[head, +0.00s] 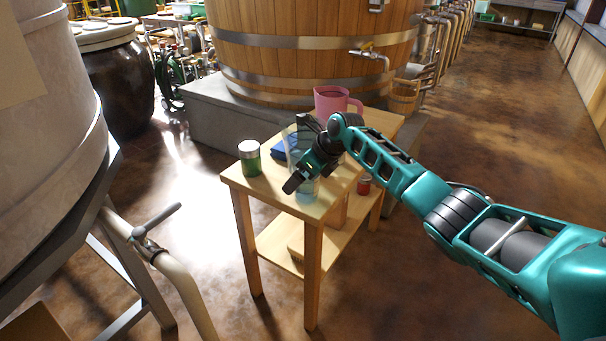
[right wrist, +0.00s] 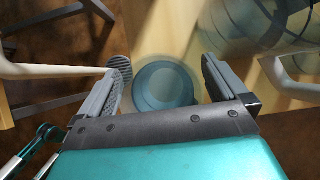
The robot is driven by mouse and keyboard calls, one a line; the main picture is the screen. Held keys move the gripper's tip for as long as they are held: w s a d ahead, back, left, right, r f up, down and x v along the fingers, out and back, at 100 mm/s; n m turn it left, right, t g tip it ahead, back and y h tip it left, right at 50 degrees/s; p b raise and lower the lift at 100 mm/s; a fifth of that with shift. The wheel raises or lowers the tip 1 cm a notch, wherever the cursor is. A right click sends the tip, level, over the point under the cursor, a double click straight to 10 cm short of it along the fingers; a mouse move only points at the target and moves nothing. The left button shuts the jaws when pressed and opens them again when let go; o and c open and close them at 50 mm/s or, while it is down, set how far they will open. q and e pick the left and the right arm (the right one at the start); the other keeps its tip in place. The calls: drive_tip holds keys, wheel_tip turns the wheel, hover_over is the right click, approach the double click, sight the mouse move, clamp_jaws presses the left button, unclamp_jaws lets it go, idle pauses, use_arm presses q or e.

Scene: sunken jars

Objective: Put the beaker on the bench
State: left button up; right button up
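The beaker (head: 307,190), a clear bluish vessel, appears to stand upright near the front edge of a small wooden table (head: 236,179). My right gripper (head: 300,155) reaches over it from the right, hiding its middle. Its dark fingers look spread, one towards the front and one towards the back. In the right wrist view the fingers (right wrist: 165,70) are wide apart, and a round bluish shape, probably the beaker's base (right wrist: 165,86), shows between them. Contact with the glass cannot be made out. Which surface is the bench is not clear. My left gripper is out of view.
A green jar with a white lid (head: 249,158), a blue item (head: 285,148), a pink pitcher (head: 331,101) and a small red jar (head: 364,184) are around the table. A large wooden vat (head: 310,45) stands behind. The floor at the right is clear.

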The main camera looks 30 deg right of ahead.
drive_tip(key=shift+r, duration=0.15)
drive_tip(key=p+v, duration=0.4)
drive_tip(key=v, duration=0.7)
drive_tip(key=s+a+f+n+t+y, duration=0.1)
drive_tip(key=s+a+f+n, duration=0.35)
drive_tip(key=a+n, duration=0.3)
drive_tip(key=s+a+f+n+t, duration=0.2)
drive_tip(key=s+a+f+n, duration=0.3)
drive_tip(key=n, duration=0.3)
drive_tip(key=s+a+f+n+t, duration=0.1)
drive_tip(key=s+a+f+n, duration=0.1)
drive_tip(key=s+n, duration=0.6)
drive_tip(key=s+a+f+n+t+h, duration=0.1)
drive_tip(key=s+a+f+n, duration=0.2)
drive_tip(key=s+n, duration=0.6)
drive_tip(key=shift+a, duration=0.45)
drive_tip(key=shift+p, duration=0.3)
